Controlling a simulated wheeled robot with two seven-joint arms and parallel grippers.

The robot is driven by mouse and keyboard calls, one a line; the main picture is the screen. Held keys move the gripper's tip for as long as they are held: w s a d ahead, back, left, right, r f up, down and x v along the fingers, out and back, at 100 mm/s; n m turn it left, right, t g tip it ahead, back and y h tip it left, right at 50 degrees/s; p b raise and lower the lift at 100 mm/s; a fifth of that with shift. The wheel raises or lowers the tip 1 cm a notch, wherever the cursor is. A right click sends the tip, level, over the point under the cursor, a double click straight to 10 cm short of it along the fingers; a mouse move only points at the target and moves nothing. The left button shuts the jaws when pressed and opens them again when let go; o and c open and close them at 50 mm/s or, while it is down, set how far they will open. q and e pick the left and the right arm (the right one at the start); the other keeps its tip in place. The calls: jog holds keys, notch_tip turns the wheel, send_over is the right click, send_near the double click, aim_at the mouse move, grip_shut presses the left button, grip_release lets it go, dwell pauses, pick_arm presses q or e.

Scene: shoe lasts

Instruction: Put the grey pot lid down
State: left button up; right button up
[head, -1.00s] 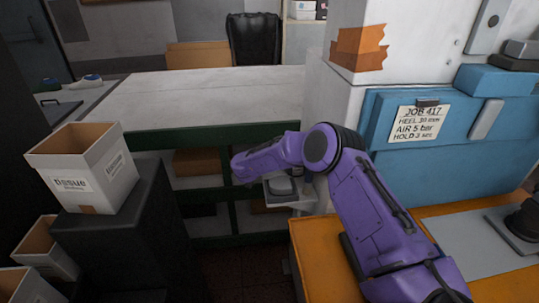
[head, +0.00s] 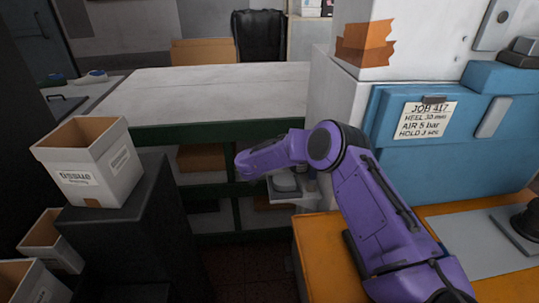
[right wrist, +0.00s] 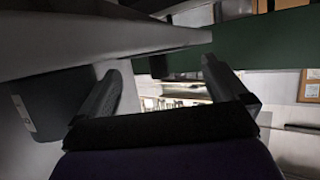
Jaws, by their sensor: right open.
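My right arm reaches across the head view toward a small pale shelf (head: 290,197) low beside the white cabinet. The forearm hides its gripper there. A rounded grey object (head: 285,182) sits on that shelf, partly behind the arm; I cannot tell for sure that it is the grey pot lid. In the right wrist view my right gripper (right wrist: 160,68) has its two fingers spread wide. No lid is clearly visible between them. A pale slab (right wrist: 100,40) lies close above the left finger. My left gripper is not in view.
A long white-topped bench (head: 200,95) with a green frame stands behind. A blue machine (head: 450,140) with a job card is at right, over an orange table (head: 325,255). An open carton (head: 90,165) stands on a black cabinet at left.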

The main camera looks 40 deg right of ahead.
jog(key=b+v, duration=0.2)
jog(key=v, duration=1)
jog(key=shift+r, duration=0.4)
